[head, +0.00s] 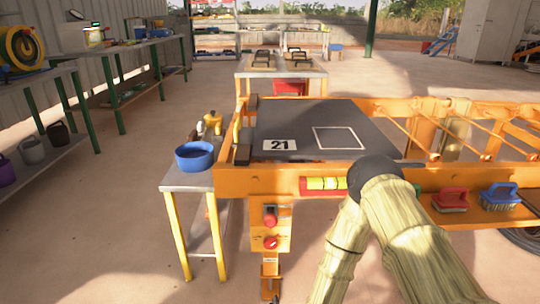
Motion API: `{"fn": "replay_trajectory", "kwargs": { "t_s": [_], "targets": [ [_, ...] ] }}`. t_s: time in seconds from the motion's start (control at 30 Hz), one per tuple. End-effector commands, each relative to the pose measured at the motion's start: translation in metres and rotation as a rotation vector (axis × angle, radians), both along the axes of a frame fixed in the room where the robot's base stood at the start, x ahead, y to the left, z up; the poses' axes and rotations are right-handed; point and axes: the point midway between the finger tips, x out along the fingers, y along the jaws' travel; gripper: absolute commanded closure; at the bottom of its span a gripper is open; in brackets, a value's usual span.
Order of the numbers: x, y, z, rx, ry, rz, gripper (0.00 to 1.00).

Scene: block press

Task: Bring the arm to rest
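My arm (415,235), in a tan cover, rises from the bottom edge in the head view. It bends at a dark joint (374,172) in front of the orange press frame (240,182). A second covered length (343,250) runs back down and out of the bottom of the picture. My gripper does not show, so its state and anything in it are hidden. The dark plate (325,115) on the press bears a "21" label (279,145) and a white square outline (338,138). No block shows on the plate.
A blue bowl (195,156) stands on a small side table (187,179) at the left. Red (450,199) and blue (500,196) brushes sit on the press's front at the right. Red buttons (270,218) are on its front post. Open floor (110,230) lies at the left.

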Motion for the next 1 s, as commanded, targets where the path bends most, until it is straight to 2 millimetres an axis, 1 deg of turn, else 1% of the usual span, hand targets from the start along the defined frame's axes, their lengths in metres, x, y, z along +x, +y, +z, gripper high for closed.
{"fn": "replay_trajectory", "kwargs": {
  "t_s": [0.03,0.07,0.1,0.17,0.2,0.27,0.3,0.37,0.4,0.5,0.6,0.83,0.9,1.0],
  "targets": [
    [-0.021,-0.013,-0.014,-0.044,0.084,0.034,0.34],
    [-0.033,-0.021,-0.023,-0.070,0.136,0.054,0.34],
    [-0.052,-0.031,-0.034,-0.104,0.205,0.081,0.34],
    [-0.079,-0.048,-0.048,-0.150,0.307,0.118,0.34],
    [-0.098,-0.059,-0.055,-0.178,0.372,0.142,0.34],
    [-0.128,-0.076,-0.064,-0.218,0.470,0.176,0.34],
    [-0.147,-0.087,-0.069,-0.242,0.534,0.197,0.34],
    [-0.175,-0.103,-0.073,-0.275,0.625,0.228,0.34],
    [-0.193,-0.112,-0.075,-0.292,0.681,0.245,0.34],
    [-0.232,-0.133,-0.075,-0.327,0.801,0.283,0.34],
    [-0.265,-0.150,-0.072,-0.351,0.900,0.314,0.34],
    [-0.330,-0.181,-0.058,-0.387,1.096,0.368,0.34],
    [-0.326,-0.179,-0.043,-0.386,1.086,0.367,0.34],
    [-0.325,-0.179,-0.031,-0.385,1.084,0.366,0.34]
  ]
}}
